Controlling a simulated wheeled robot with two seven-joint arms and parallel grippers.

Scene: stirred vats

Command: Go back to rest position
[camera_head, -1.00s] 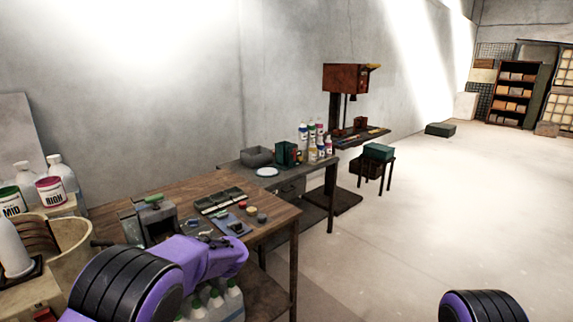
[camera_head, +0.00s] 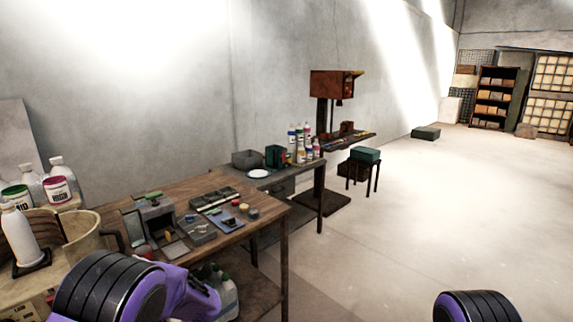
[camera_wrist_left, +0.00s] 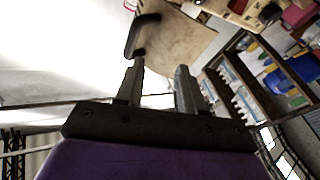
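My left arm (camera_head: 130,288), purple and black, enters the head view at the lower left; its gripper cannot be made out there. In the left wrist view my left gripper (camera_wrist_left: 160,68) has its two dark fingers spread apart with nothing between them. A large beige vat (camera_wrist_left: 185,45) with a dark handle (camera_wrist_left: 143,35) lies beyond the fingertips, apart from them. The same vat (camera_head: 82,240) stands at the left in the head view. A black and purple link of my right arm (camera_head: 477,306) shows at the bottom right; the right gripper is out of frame.
A wooden workbench (camera_head: 262,218) beside my left arm holds a grey box and small parts. White bottles (camera_head: 20,235) and labelled jars stand at far left. Beyond are a drill press (camera_head: 330,85) and a green box (camera_head: 365,155). The floor on the right is clear.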

